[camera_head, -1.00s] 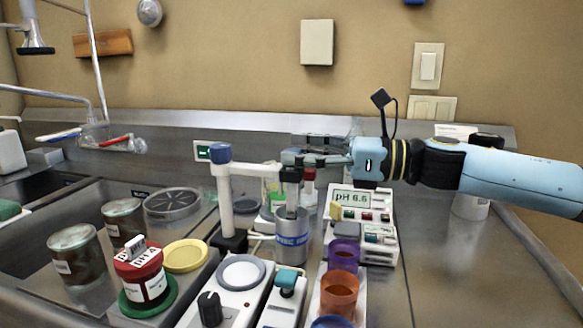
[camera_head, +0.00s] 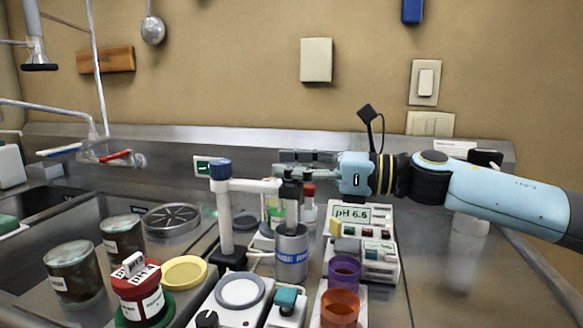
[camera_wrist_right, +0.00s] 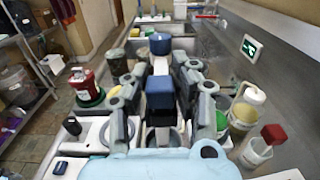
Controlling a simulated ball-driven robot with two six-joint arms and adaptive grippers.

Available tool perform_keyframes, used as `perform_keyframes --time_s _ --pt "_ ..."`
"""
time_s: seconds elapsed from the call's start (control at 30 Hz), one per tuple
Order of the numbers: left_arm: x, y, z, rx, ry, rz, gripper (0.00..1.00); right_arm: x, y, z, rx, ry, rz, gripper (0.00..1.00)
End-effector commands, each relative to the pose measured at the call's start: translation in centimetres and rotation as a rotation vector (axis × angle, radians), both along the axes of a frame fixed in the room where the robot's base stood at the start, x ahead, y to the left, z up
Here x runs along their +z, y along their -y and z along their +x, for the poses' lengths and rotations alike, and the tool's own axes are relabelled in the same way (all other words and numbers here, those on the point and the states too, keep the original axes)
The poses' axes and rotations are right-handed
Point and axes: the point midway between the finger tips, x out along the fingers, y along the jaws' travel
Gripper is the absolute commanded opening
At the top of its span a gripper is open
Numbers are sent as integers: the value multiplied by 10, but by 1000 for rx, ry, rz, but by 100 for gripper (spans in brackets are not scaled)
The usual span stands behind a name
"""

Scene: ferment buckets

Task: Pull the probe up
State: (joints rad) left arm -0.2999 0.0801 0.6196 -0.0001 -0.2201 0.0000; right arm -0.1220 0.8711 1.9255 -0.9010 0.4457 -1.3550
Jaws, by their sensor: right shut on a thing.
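The probe (camera_head: 291,190) has a dark head and a paler shaft and hangs upright at the end of the white arm of a stand (camera_head: 225,220) with a blue cap. Its lower end is over or inside the metal rinse beaker (camera_head: 291,255); the tip is hidden. My right gripper (camera_head: 300,164) reaches in from the right and is shut on the probe's head. In the right wrist view, a dark blue top of the probe (camera_wrist_right: 160,92) sits between the two fingers. My left gripper is not in view.
A pH meter (camera_head: 365,214) reading 6.6 stands right of the beaker. Purple (camera_head: 343,273) and orange (camera_head: 340,307) cups, a stirrer (camera_head: 240,290), a red-lidded jar (camera_head: 138,288) and a red-capped bottle (camera_head: 309,205) crowd around.

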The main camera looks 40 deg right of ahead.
Motion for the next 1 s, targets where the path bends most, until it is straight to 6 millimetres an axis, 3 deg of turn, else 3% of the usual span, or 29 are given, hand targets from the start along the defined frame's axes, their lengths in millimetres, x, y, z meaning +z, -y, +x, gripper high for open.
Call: perform_keyframes --time_s 0.37,0.7,1.0 --pt "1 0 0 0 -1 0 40 2 0 0 0 0 0 0" --pt "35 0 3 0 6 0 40 59 0 0 0 2 -1 0" --pt "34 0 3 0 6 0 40 62 0 1 -1 4 3 0"
